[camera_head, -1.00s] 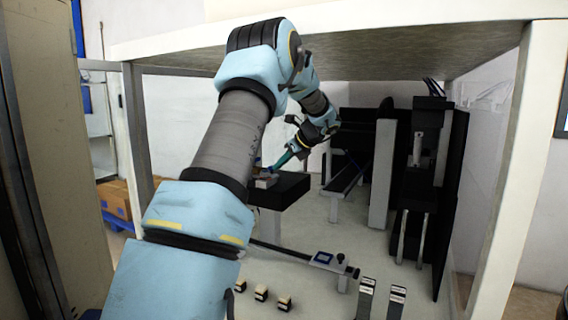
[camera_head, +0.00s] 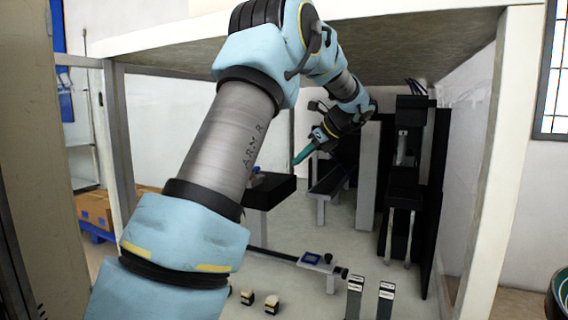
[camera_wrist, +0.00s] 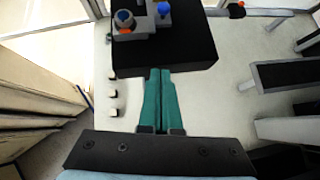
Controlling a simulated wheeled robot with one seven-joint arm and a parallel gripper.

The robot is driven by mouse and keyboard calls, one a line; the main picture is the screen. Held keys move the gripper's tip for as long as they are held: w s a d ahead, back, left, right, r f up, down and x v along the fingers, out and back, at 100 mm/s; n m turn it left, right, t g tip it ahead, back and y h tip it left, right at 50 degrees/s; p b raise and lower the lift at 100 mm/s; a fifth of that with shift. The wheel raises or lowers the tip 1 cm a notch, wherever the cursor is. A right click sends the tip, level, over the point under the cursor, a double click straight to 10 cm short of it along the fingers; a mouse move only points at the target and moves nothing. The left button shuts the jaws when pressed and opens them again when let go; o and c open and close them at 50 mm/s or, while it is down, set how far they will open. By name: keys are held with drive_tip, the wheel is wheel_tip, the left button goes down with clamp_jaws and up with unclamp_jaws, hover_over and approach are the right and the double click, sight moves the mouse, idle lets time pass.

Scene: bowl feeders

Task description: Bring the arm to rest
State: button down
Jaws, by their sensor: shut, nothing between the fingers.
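My arm reaches from the lower left into the white-framed workcell in the head view. My gripper (camera_head: 299,159) has teal fingers pointing down and to the left, above and beside the black block (camera_head: 268,193). In the wrist view my gripper (camera_wrist: 160,72) shows its two teal fingers together, with nothing between them. The fingertips appear near the edge of the black block (camera_wrist: 180,52) there. A small grey fixture (camera_wrist: 140,25) with a blue knob sits on that block. Whether the fingers touch the block cannot be told.
Dark feeder machinery (camera_head: 405,170) fills the right side.

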drive_tip(key=s+a+f+n+g+h, duration=0.1)
drive_tip(key=s+a+f+n+h, duration=0.1)
drive_tip(key=s+a+f+n, duration=0.4)
drive_tip(key=s+a+f+n+g+h, duration=0.2)
drive_tip(key=s+a+f+n, duration=0.4)
drive_tip(key=s+n, duration=0.4)
drive_tip(key=s+a+f+n+g+h, duration=0.1)
drive_tip(key=s+a+f+n+h, duration=0.2)
drive_tip(key=s+a+f+n, duration=0.3)
drive_tip(key=s+f+n, duration=0.1)
drive_tip(key=s+n, duration=0.2)
drive_tip(key=s, duration=0.4)
drive_tip(key=shift+a+f+g, duration=0.2)
drive_tip(key=shift+a+g, duration=0.1)
